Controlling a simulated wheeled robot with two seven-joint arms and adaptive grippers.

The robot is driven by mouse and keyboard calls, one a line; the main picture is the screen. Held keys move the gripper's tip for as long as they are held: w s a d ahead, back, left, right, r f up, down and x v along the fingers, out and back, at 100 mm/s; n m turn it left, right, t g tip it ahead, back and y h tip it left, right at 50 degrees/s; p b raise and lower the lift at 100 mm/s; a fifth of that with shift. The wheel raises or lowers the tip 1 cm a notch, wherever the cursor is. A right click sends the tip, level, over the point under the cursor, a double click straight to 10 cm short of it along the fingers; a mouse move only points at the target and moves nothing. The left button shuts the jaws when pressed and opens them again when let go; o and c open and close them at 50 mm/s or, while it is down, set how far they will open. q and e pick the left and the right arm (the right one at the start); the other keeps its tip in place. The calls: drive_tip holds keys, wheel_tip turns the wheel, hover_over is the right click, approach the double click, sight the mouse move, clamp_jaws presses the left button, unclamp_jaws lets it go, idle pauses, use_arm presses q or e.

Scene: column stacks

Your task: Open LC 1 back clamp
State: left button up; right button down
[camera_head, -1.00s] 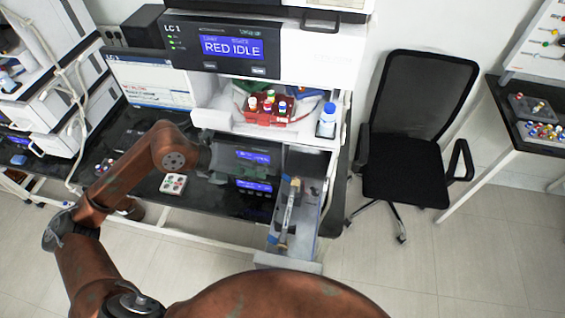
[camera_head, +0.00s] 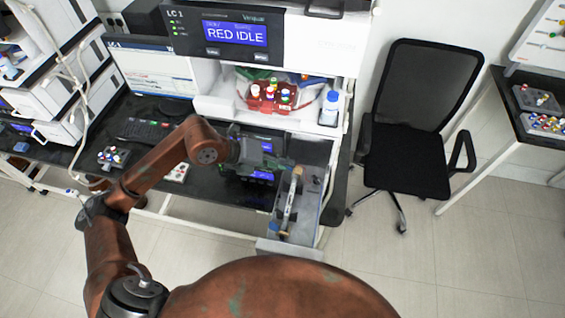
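The LC 1 stack (camera_head: 300,50) stands in the middle of the head view, with a screen reading RED IDLE. Its lower drawer (camera_head: 268,247) is pulled out toward me. A long pale column (camera_head: 289,205) lies in the drawer, running front to back. The back clamp (camera_head: 297,171) appears at the column's far end; it is small, and its state is unclear. My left gripper (camera_head: 270,163) is just left of that far end, in front of dark panels with blue displays. Its fingers are too dark and small to tell open from shut. My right gripper is not in view.
A red holder with capped bottles (camera_head: 270,104) and a blue-capped bottle (camera_head: 329,108) stand on the shelf above the drawer. A black chair (camera_head: 405,165) is on the right. A keyboard (camera_head: 145,130) and vial racks (camera_head: 113,157) lie on the left bench.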

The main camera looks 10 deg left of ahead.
use_arm(q)
clamp_jaws()
